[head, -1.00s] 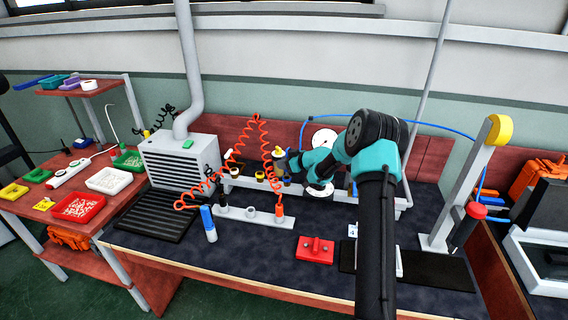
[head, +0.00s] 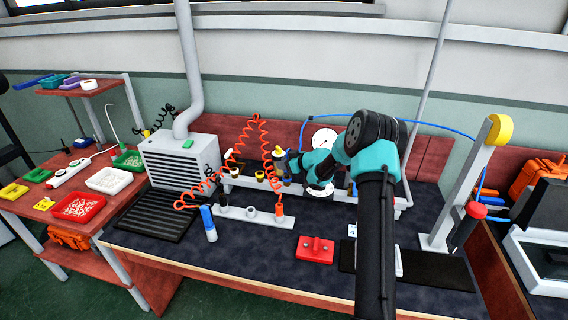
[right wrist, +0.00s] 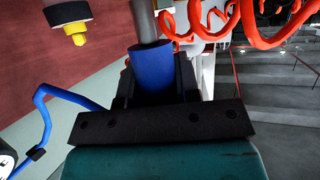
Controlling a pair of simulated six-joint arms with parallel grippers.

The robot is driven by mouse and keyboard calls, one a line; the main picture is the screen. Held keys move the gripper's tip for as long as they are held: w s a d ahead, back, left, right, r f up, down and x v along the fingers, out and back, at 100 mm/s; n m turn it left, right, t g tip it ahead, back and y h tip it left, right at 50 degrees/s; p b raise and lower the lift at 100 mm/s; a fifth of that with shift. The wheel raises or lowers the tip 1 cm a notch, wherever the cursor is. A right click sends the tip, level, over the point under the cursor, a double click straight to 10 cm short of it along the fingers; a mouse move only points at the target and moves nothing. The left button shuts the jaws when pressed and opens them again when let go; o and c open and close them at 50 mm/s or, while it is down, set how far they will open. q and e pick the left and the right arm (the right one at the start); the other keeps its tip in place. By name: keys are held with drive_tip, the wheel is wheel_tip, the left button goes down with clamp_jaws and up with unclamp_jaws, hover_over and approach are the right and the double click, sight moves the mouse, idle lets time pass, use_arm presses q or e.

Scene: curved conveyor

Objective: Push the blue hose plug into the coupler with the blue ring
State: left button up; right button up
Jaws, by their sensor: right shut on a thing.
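My right gripper (head: 287,172) is at the raised grey coupler rail at the back of the bench. In the right wrist view it is shut on the blue hose plug (right wrist: 152,68), a blue cylinder between the black jaws. A grey metal cylinder (right wrist: 143,20) is in line with the plug's far end. I cannot tell whether it is part of the plug or the coupler. The coupler with the blue ring is not clearly visible; a small blue patch shows by the gripper in the head view, but I cannot tell what it is. My left gripper is not in view.
A coiled orange hose (head: 213,175) hangs left of the gripper. A yellow-ringed coupler (head: 260,175) is on the rail. The bench front is mostly clear.

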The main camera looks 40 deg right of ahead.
drive_tip(key=shift+f, duration=0.9)
drive_tip(key=o, duration=1)
drive_tip(key=shift+o, duration=0.2)
drive_tip(key=shift+s, duration=0.1)
drive_tip(key=v, duration=1.7)
drive_tip(key=shift+s, duration=0.15)
